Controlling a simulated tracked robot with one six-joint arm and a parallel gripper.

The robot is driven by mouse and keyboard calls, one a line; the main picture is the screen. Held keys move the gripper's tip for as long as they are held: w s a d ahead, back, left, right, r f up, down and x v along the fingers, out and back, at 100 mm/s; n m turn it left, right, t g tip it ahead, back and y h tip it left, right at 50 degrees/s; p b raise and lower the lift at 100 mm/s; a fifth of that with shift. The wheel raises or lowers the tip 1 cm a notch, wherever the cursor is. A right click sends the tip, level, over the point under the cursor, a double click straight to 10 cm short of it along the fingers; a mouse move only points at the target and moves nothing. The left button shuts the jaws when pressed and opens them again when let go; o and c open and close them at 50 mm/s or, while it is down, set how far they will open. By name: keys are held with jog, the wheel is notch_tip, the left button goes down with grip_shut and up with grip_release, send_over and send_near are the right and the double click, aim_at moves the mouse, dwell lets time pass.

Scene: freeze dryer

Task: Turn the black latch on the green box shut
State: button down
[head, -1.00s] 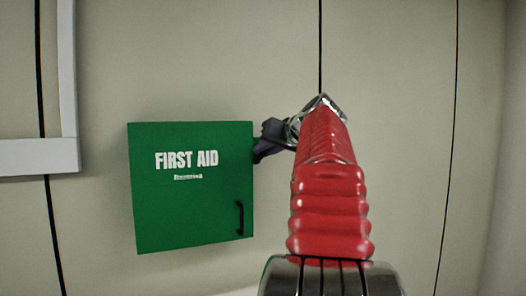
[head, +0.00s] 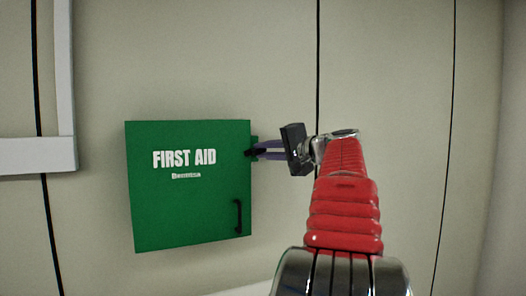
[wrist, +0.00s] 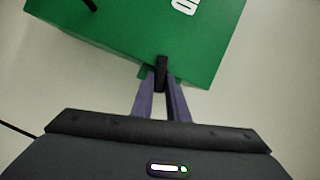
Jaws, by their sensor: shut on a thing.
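The green box (head: 188,205), marked "FIRST AID", hangs on the wall left of my arm, its door flush with the body. The black latch (head: 249,153) is at its upper right edge by a small green tab, and looks roughly level across the edge. My gripper (head: 258,150) reaches in from the right, with its purple fingers at the latch. In the wrist view, the latch (wrist: 162,65) lies between the fingertips (wrist: 161,82), and my gripper is shut on it. The fingers hide part of the latch.
A black handle (head: 239,216) is on the lower right of the box front. A pale frame (head: 66,150) is on the wall at the far left. The wall panels right of the box are bare.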

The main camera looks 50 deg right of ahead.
jog(key=shift+f+m+t, duration=0.25)
jog(key=shift+m+t, duration=0.35)
jog(key=shift+m, duration=0.8)
jog(key=shift+d, duration=0.1)
jog(key=c, duration=1.8)
grip_release()
jog(key=shift+o, duration=0.2)
jog(key=s+a, duration=0.2)
jog(key=s, duration=1.1)
jog(key=shift+s, duration=0.35)
jog(key=shift+f, duration=0.1)
